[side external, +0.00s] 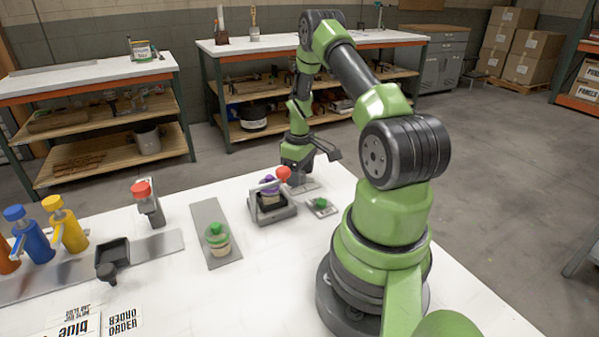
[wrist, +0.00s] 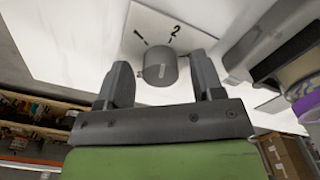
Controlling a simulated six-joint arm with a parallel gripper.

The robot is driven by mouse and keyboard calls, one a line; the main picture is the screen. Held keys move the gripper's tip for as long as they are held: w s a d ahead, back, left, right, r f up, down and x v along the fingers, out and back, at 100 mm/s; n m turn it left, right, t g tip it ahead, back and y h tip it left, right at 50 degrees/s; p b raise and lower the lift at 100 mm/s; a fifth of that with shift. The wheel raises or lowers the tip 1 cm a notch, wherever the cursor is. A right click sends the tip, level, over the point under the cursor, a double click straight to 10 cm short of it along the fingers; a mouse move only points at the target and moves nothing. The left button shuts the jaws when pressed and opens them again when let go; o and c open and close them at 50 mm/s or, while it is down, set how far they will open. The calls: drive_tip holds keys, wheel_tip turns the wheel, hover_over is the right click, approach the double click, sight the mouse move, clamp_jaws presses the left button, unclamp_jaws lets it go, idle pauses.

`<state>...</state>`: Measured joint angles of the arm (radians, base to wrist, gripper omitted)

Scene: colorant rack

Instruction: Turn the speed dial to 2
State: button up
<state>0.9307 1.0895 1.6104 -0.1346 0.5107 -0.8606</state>
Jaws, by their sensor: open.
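The speed dial (wrist: 160,68) is a short grey cylinder on a white plate (wrist: 163,27) marked 1 and 2, seen in the wrist view. The 1 is up and left of the dial, the 2 straight above and slightly right. I cannot tell for sure which number the dial points at. My gripper (wrist: 163,76) is open, with one finger on each side of the dial and small visible gaps. In the side external view my gripper (side external: 297,172) is low over the table and hides the dial; the edge of its plate (side external: 306,186) shows.
A grey machine (side external: 272,213) with a red-knobbed lever (side external: 283,173) and a purple-topped container (side external: 270,184) stands just left of my gripper. A green button (side external: 320,202) is in front. A green-lidded cup (side external: 217,240) stands on a metal strip (side external: 207,213). Colorant bottles (side external: 68,228) are farther left.

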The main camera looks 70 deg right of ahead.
drive_tip(key=c, duration=0.9)
drive_tip(key=shift+m, duration=1.5)
drive_tip(key=o, duration=0.9)
wheel_tip(320, 180, up, 10)
